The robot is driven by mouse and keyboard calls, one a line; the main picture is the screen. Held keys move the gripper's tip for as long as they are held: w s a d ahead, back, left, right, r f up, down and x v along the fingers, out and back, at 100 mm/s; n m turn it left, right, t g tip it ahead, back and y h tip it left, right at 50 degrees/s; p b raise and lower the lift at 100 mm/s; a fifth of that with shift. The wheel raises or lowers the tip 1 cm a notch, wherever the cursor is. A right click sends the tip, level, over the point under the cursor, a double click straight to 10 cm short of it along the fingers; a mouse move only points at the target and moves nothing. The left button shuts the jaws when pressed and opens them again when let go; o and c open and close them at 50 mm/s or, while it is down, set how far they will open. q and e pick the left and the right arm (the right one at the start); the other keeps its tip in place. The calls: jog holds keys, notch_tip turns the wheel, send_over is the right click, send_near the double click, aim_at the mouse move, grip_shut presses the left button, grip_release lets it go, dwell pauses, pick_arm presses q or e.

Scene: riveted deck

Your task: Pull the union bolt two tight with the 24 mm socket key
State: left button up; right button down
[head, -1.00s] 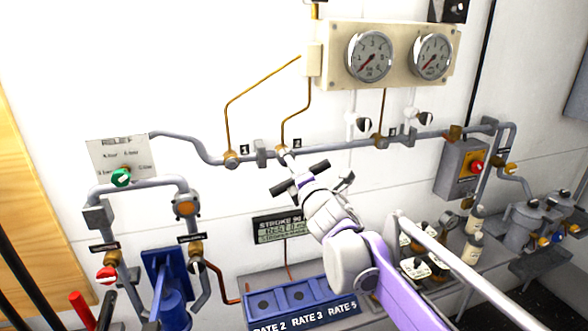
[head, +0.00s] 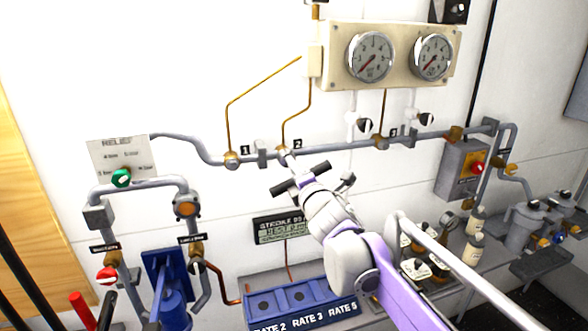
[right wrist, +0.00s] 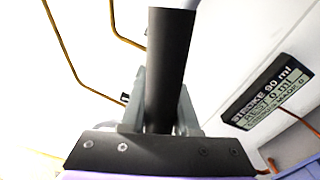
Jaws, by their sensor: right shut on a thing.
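Union bolt two (head: 283,151) sits on the grey pipe beside the label 2, where a thin brass line comes down. The socket key's black cross handle (head: 281,188) is in front of it, with its light shaft reaching up to the bolt. The shaft end meets or covers the bolt; I cannot tell how far the socket is seated. My right gripper (head: 303,183) is shut on the middle of the handle. In the right wrist view the black handle (right wrist: 170,65) stands between the grey fingers (right wrist: 160,105). My left gripper is not in view.
Union bolt one (head: 231,159) is to the left, bolt three (head: 381,142) to the right. Two gauges (head: 400,56) hang above. A stroke display (head: 283,229) and a blue rate-marked tray (head: 262,283) are below. Valves and pipework stand on both sides.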

jog(key=shift+v, duration=2.8)
jog(key=shift+r, duration=0.1)
